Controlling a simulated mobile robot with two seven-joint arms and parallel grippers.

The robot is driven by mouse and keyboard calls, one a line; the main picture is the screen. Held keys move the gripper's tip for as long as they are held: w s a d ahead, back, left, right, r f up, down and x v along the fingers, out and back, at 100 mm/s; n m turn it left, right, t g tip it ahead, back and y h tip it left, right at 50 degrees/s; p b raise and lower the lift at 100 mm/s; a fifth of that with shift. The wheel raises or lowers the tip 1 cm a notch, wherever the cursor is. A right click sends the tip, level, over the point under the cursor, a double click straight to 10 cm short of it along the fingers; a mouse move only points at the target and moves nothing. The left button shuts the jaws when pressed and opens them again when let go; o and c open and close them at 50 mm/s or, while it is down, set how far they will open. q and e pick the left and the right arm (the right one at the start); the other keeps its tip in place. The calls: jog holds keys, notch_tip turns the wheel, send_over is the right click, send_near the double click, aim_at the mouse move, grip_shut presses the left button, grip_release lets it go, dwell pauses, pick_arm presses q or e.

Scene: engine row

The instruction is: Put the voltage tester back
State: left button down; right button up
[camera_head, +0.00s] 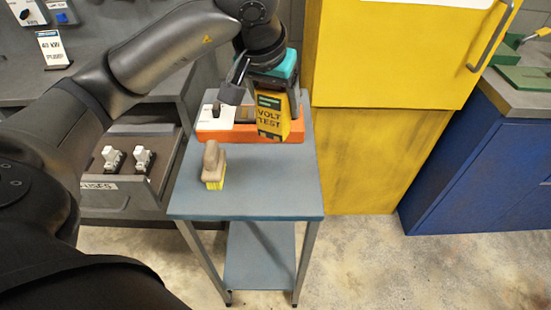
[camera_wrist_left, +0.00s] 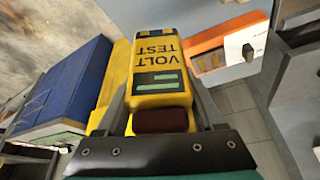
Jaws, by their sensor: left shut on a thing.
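The voltage tester (camera_head: 272,116) is a yellow and black block marked VOLT TEST. My left gripper (camera_head: 266,93) is shut on it and holds it over the right part of an orange box (camera_head: 218,134) with a white panel. In the left wrist view, the tester (camera_wrist_left: 157,70) sits between the fingers of my left gripper (camera_wrist_left: 160,102). The head view does not show whether the tester touches the box. My right gripper is not in view.
The orange box stands at the back of a small blue-grey table (camera_head: 270,185). A brush (camera_head: 213,165) with yellow bristles stands near its front left. A yellow cabinet (camera_head: 375,150) is close on the right. A drawer with white fuses (camera_head: 112,158) lies left.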

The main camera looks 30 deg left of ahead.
pick_arm(q)
notch_tip(320, 180, down, 12)
jog(key=shift+s+f+b, duration=0.1)
jog(key=shift+b, duration=1.1)
jog(key=shift+f, duration=0.35)
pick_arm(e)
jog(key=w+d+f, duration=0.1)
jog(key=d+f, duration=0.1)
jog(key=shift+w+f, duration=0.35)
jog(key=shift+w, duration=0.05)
pick_arm(q)
jog(key=shift+f, duration=0.15)
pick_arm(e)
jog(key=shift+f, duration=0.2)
pick_arm(q)
grip_release()
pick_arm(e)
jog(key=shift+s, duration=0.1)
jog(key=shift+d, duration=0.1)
